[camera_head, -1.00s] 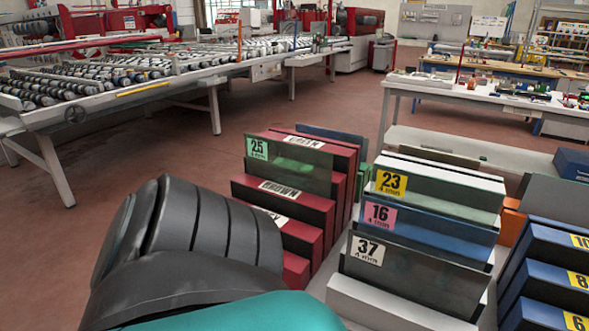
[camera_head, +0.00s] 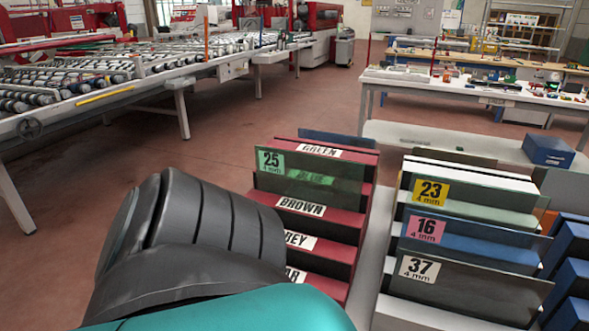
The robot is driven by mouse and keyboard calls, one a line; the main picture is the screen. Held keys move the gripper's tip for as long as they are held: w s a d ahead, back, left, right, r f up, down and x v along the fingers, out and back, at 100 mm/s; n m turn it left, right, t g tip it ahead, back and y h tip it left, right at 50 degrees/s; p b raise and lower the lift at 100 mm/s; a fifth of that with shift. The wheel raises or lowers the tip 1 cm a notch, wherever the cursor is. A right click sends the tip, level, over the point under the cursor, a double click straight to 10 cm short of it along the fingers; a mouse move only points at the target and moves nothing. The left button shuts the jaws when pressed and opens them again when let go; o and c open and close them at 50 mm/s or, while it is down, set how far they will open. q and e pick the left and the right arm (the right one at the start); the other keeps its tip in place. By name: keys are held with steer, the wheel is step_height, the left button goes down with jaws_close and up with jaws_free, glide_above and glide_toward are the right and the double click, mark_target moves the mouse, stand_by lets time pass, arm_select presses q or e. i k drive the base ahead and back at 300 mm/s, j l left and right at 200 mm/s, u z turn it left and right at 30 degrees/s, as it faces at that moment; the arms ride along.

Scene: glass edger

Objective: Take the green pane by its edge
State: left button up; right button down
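A dark green pane (camera_head: 308,177) with a green tag marked 25 stands upright in the red stepped rack (camera_head: 364,226), in front of the row labelled GREEN. Lettering behind it shows faintly through the glass. Another greenish pane (camera_head: 486,202), tagged 23 in yellow, stands in the pale rack to the right. Both have their top edges free, with no gripper near them. One of my arms, black and teal, fills the lower left, close to the red rack in the picture. Neither of my grippers is in view.
A blue pane (camera_head: 478,240) tagged 16 and a grey pane (camera_head: 465,290) tagged 37 stand before pane 23. Dark blue steps (camera_head: 571,270) edge the right. A blue box (camera_head: 548,150) lies behind the racks. Open floor (camera_head: 235,125) lies between the roller table (camera_head: 100,85) and the racks.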

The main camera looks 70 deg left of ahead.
mark_target(329, 182)
steer(key=k+j, duration=0.3)
steer(key=j, duration=0.15)
steer(key=k+j, duration=0.25)
steer(key=j, duration=0.15)
steer(key=k+j, duration=0.3)
steer(key=j, duration=0.15)
